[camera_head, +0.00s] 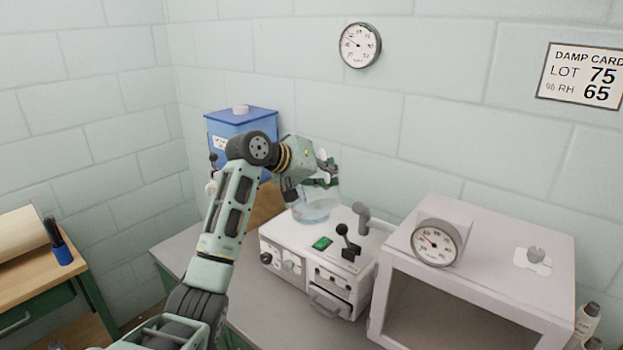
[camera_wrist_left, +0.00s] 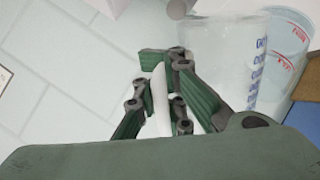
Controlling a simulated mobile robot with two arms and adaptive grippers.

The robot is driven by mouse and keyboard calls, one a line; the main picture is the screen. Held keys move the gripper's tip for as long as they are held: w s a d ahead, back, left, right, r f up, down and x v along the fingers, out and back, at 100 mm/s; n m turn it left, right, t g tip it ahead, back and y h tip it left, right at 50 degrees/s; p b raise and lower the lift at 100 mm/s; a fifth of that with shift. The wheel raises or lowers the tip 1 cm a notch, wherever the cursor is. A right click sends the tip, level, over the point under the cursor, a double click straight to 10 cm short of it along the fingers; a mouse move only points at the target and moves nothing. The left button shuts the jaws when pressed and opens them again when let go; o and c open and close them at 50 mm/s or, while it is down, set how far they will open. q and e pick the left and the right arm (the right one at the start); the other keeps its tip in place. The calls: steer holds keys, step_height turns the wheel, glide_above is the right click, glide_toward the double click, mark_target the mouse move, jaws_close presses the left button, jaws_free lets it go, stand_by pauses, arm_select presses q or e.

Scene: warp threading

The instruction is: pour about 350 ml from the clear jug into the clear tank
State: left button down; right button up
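The clear tank (camera_head: 313,212) stands on top of the white machine in the head view, with some pale bluish liquid low in it. In the left wrist view a clear vessel with red markings, apparently the tank (camera_wrist_left: 289,42), is at the upper right. The clear jug (camera_wrist_left: 228,60), with blue markings, is in front of it and overlaps it. My left gripper (camera_head: 322,172) is above the tank. Its green finger pads (camera_wrist_left: 163,98) close around the jug's pale handle. The jug's liquid level and exact tilt are unclear. My right gripper is not in view.
The white machine (camera_head: 290,252) has a black lever and a grey pipe. A pale cabinet (camera_head: 490,250) with a gauge stands to its right. A blue container (camera_head: 240,125) stands behind my left arm. A wooden bench (camera_head: 30,260) is at far left.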

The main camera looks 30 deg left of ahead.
arm_select(q)
steer(key=shift+r, duration=0.3)
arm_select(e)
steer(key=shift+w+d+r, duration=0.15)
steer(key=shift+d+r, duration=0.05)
arm_select(q)
steer(key=shift+w+a+r+p, duration=0.2)
steer(key=shift+r+p, duration=0.15)
steer(key=shift+p, duration=0.2)
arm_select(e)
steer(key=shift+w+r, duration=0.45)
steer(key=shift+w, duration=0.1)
